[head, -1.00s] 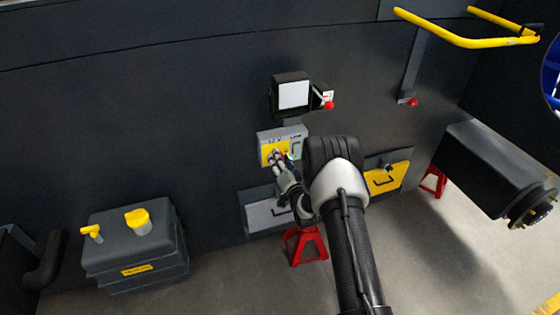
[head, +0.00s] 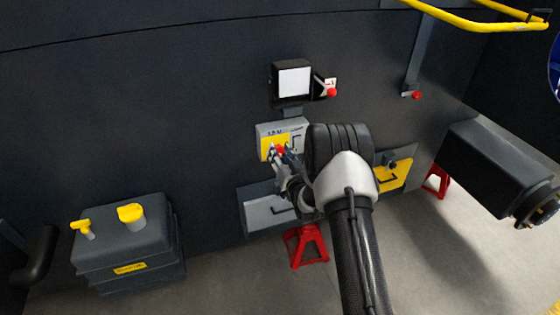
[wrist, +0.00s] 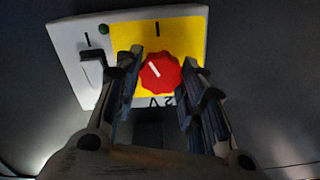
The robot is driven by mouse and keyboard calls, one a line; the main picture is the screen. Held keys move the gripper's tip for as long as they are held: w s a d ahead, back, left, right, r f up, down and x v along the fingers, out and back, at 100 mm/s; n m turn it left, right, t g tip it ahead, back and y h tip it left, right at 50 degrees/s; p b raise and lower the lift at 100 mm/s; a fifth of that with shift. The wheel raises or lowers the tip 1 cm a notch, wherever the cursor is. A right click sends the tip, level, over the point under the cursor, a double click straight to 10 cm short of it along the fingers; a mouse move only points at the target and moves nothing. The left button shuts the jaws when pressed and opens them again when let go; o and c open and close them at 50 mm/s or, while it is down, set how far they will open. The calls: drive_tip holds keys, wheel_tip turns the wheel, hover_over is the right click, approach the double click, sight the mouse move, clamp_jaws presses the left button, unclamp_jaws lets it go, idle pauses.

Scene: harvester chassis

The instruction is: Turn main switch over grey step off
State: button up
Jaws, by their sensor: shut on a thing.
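The main switch is a red round knob (head: 281,149) on a yellow field of a light grey panel (head: 294,128) marked 12 V. The panel is on the dark chassis wall, above the grey step (head: 262,214). In the wrist view the knob (wrist: 160,72) carries a white line tilted to the upper left, off the black mark above it. My gripper (head: 281,156) is at the panel, and in the wrist view its fingers (wrist: 163,78) stand on both sides of the knob, shut on it. My arm hides the panel's lower right in the head view.

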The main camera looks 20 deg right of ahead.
drive_tip(key=shift+a+n+b, duration=0.1)
drive_tip(key=shift+n+b, duration=5.7)
drive_tip(key=shift+n, duration=0.5)
drive_tip(key=o, duration=1)
drive_tip(key=shift+o, duration=0.2)
drive_tip(key=s, duration=1.2)
drive_tip(key=shift+d, duration=0.2)
